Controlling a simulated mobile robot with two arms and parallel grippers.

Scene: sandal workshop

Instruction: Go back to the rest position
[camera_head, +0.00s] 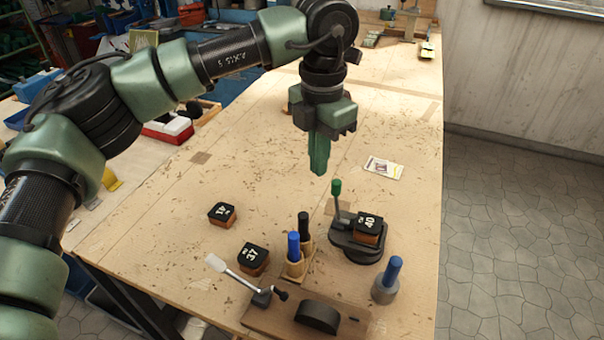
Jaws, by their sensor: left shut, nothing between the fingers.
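My left gripper (319,168) is shut and empty. It points down and hangs above the middle of the wooden workbench (160,250). My left arm comes in from the left edge and arches across the upper part of the view. Below and to the right of the gripper stands a black fixture (357,246) with a green-knobbed lever, and a block marked 40 (369,226) sits on it. My right gripper does not show.
A block marked 37 (252,258) and another numbered block (222,215) lie on the bench. Blue- and black-handled tools (294,247) stand in a wooden holder. A blue-handled stamp (389,276) and a lever press (316,316) are near the front. A paper packet (383,168) lies right of the gripper.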

